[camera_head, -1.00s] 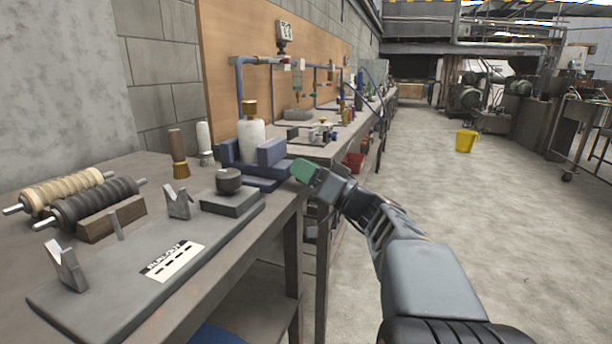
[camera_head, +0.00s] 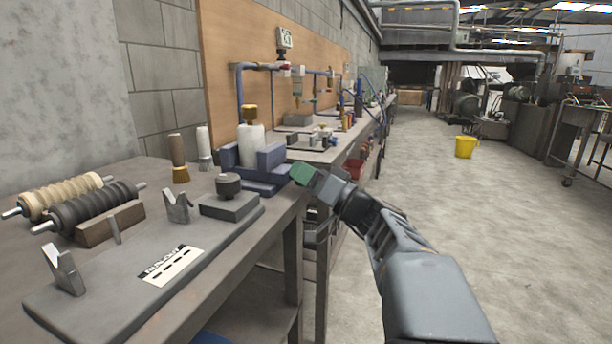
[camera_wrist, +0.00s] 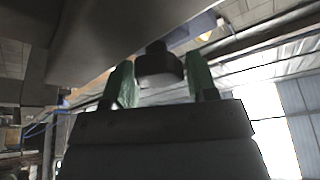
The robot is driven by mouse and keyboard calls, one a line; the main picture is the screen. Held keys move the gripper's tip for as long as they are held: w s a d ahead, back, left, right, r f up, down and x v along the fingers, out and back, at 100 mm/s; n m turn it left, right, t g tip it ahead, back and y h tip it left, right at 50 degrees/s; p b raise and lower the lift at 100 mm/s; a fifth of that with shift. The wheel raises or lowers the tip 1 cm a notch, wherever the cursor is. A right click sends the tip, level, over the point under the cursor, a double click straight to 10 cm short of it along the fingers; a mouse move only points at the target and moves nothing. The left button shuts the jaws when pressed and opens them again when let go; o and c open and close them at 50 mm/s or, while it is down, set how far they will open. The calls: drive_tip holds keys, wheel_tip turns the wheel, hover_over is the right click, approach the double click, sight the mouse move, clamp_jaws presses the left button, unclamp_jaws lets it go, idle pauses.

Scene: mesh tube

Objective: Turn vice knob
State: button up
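The blue vice (camera_head: 270,158) stands on the bench, with a white bottle-like part (camera_head: 251,143) with a brass top held upright in it. My gripper (camera_head: 304,173), with green fingertips, is at the bench edge just right of the vice. The head view does not show the knob clearly there. In the wrist view a dark round knob (camera_wrist: 158,68) sits between the two green fingertips of my gripper (camera_wrist: 160,83). The fingers are apart, with a gap on each side of the knob. I see no contact.
A grey plate (camera_head: 110,285) with metal V-supports lies on the near bench. Two ribbed rollers (camera_head: 95,205), a wooden block (camera_head: 110,222) and brushes (camera_head: 179,160) are behind it. The floor right of the bench is open, with a yellow bucket (camera_head: 465,147) farther off.

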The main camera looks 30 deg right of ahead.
drive_tip(key=shift+o, duration=1.2)
